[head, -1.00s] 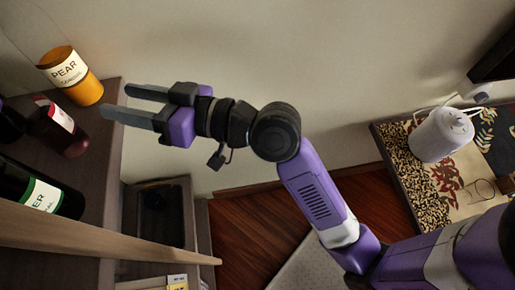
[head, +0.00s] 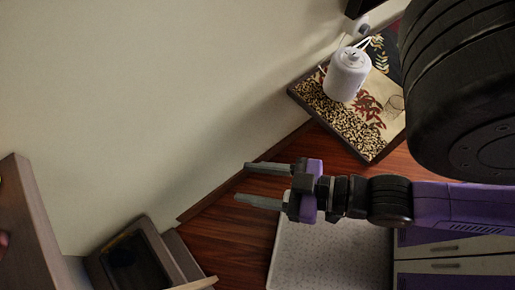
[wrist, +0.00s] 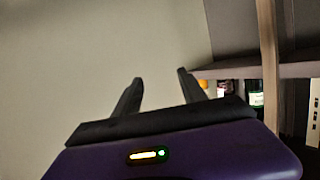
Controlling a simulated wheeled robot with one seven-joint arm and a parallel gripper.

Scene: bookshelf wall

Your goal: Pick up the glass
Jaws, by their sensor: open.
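A small clear glass (head: 394,104) stands on the patterned low table (head: 368,152) at the upper right of the head view, right of a white kettle-like appliance. My gripper (head: 250,183) is open and empty in the middle of the head view, with its fingers pointing left. It is apart from the glass, lower and to the left of it in the picture. In the wrist view my gripper's two fingers (wrist: 157,92) stand apart in front of a bare wall, and the glass does not show there.
The white appliance (head: 347,75) stands close to the glass. A wooden shelf (head: 35,225) is at the left. Bottles (wrist: 255,97) stand on a shelf at the right of the wrist view. A pale mat (head: 325,255) and drawers (head: 450,255) are below. Bare wall fills the upper left.

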